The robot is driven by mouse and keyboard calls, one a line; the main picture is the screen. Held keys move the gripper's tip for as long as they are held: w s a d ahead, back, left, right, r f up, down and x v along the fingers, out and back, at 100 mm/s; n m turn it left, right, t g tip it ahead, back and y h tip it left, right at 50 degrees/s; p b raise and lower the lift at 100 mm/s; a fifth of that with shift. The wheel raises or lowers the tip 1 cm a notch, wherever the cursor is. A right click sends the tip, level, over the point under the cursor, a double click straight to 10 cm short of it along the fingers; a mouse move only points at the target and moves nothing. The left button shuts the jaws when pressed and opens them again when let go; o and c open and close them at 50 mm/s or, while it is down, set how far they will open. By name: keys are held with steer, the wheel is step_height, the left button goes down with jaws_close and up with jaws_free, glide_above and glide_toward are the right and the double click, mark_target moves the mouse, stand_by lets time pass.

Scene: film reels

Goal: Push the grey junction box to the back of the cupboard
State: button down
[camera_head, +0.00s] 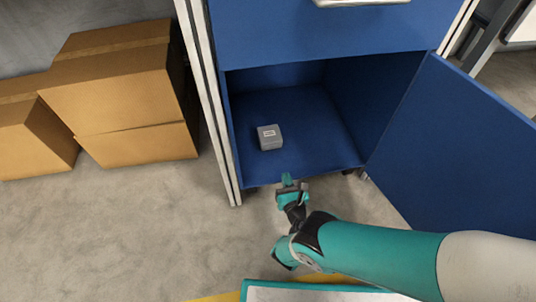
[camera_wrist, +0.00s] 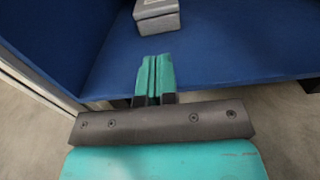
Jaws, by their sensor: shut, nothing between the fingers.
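The grey junction box (camera_head: 270,137) sits on the blue floor of the open cupboard (camera_head: 310,135), left of the middle and away from the back wall. A pale label shows on its top. In the wrist view the box (camera_wrist: 157,15) is at the top edge, partly cut off, just beyond my fingertips. My gripper (camera_head: 287,181) is at the cupboard's front edge, slightly right of the box and short of it. Its teal fingers (camera_wrist: 155,73) are shut together with nothing between them. A gap of blue floor lies between the fingertips and the box.
The cupboard door (camera_head: 450,150) stands open on the right. A drawer front is above the opening. A pale post (camera_head: 208,110) borders the left side. Cardboard boxes (camera_head: 120,95) stand further left. The cupboard floor around and behind the junction box is clear.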

mark_target(275, 142)
steer(key=b+x, duration=1.3)
steer(key=shift+d+f, duration=0.15)
steer(key=shift+w+a+b, duration=0.2)
steer(key=shift+w+b, duration=0.15)
steer(key=shift+w, duration=0.15)
steer(key=shift+r, duration=0.2)
